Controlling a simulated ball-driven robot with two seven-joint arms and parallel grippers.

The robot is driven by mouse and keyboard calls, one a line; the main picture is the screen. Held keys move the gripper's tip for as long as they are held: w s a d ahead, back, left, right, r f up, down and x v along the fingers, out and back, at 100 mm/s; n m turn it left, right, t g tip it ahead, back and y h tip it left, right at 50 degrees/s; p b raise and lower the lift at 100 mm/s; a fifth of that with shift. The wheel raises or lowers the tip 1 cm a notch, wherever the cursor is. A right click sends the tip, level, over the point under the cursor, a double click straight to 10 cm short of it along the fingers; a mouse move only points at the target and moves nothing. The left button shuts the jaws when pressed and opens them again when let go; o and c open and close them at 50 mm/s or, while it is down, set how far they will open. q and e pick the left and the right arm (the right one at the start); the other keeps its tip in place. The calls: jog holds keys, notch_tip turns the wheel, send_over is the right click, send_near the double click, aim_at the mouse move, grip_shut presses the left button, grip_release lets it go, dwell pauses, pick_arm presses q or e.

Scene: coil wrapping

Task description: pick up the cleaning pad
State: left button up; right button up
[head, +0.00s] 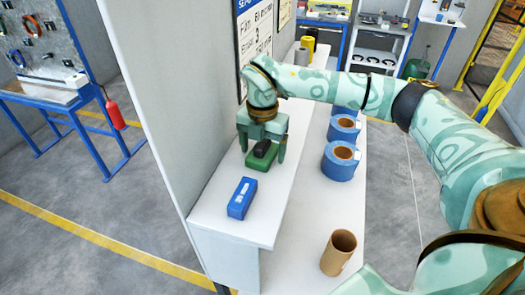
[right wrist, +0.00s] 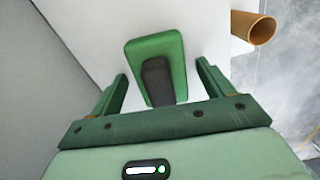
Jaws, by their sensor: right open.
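The cleaning pad, a green block with a black grip on top, lies on the upper white shelf in the head view (head: 259,161). It also shows in the right wrist view (right wrist: 153,47), where its black grip points back toward the palm. My right gripper (head: 262,154) is directly over the pad with its fingers pointing down. In the right wrist view the open right gripper (right wrist: 162,72) has one finger on each side of the pad, with gaps, and holds nothing. My left gripper is not in view.
A blue box (head: 241,198) lies on the same shelf in front of the pad. Blue rolls (head: 340,165) and a brown cardboard tube (head: 338,253) stand on the lower surface to the right. A grey wall panel (head: 175,90) borders the shelf on the left.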

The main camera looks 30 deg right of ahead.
jog(key=c, duration=1.1)
jog(key=shift+r, duration=0.6)
jog(key=s+d+r, duration=0.2)
jog(key=d+r, duration=0.1)
jog(key=r, duration=0.1)
jog(key=s+d+r+b, duration=0.1)
jog(key=s+d+r, duration=0.2)
jog(key=d+r, duration=0.1)
jog(key=s+d+r, duration=0.3)
jog(key=d+r, duration=0.1)
jog(key=shift+d+b, duration=0.25)
jog(key=shift+b, duration=0.1)
